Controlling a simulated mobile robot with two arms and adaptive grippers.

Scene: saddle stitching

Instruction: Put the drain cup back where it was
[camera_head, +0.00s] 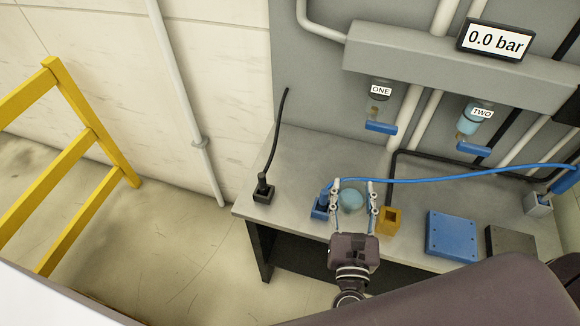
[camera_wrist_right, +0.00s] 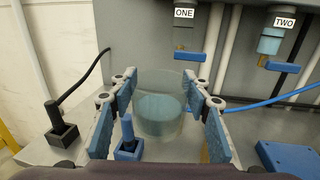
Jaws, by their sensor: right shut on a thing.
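The drain cup (camera_head: 351,201) is a clear cup holding pale blue liquid, over the left half of the grey bench. In the right wrist view the cup (camera_wrist_right: 161,115) stands upright between the blue finger pads. My right gripper (camera_head: 353,188) is shut on it from its two sides. I cannot tell whether the cup's base touches the bench. Two sight bowls hang under the grey manifold: ONE (camera_head: 378,107) looks clear, and TWO (camera_head: 468,123) holds blue liquid. Each has a blue lever below it. My left gripper is not in view.
On the bench (camera_head: 300,150) are a black socket with a cable (camera_head: 263,191), a blue socket (camera_head: 320,208) close left of the cup, an amber block (camera_head: 389,221), a blue plate (camera_head: 452,234) and a dark plate (camera_head: 510,243). A blue hose (camera_head: 430,178) crosses behind. A yellow rail (camera_head: 75,215) stands left.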

